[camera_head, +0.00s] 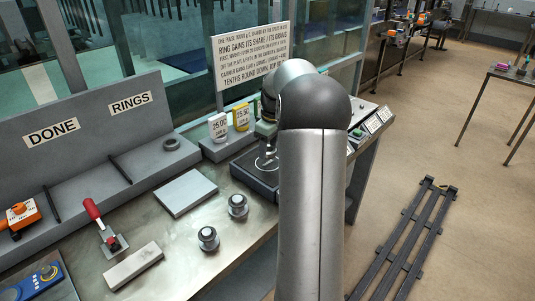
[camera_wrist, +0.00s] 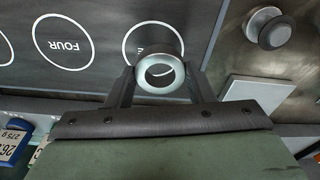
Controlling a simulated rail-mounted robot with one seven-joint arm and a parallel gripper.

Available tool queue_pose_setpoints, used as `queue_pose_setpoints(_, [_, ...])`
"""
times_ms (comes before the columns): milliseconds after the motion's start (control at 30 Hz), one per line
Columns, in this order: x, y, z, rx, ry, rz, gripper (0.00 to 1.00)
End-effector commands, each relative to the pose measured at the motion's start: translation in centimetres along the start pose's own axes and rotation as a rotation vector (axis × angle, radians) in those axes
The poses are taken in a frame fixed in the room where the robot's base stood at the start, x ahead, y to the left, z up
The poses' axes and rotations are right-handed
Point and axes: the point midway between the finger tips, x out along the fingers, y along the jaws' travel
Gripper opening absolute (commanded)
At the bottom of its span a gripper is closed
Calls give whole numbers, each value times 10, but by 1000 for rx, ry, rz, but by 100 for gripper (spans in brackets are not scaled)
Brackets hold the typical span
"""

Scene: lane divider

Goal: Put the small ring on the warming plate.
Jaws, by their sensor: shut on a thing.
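My gripper (camera_wrist: 160,80) is shut on a silver metal ring (camera_wrist: 151,86), held between its two fingers in the wrist view. The ring is over a dark board (camera_wrist: 100,15) with white circles, one marked FOUR; it covers part of a second circle. I cannot tell whether it touches the board. In the head view my arm hides much of the gripper and board. A pale flat square plate (camera_head: 185,192), perhaps the warming plate, lies on the bench left of the board and looks bare. It also shows in the wrist view (camera_wrist: 262,91).
A dark ring (camera_head: 171,144) lies on the ledge by the RINGS label. Two knobbed metal pieces (camera_head: 208,239) stand in front of the plate. A red-handled clamp (camera_head: 103,230) and a grey block (camera_head: 133,266) are to the left. Number tags (camera_head: 219,127) stand behind the board.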

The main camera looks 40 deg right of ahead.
Motion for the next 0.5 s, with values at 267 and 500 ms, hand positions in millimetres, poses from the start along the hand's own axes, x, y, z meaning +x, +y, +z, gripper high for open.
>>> queue_pose_setpoints(267, [32, 4, -3, 1, -2, -3, 22])
queue_pose_setpoints(500, [40, 5, -2, 0, 1, 1, 22])
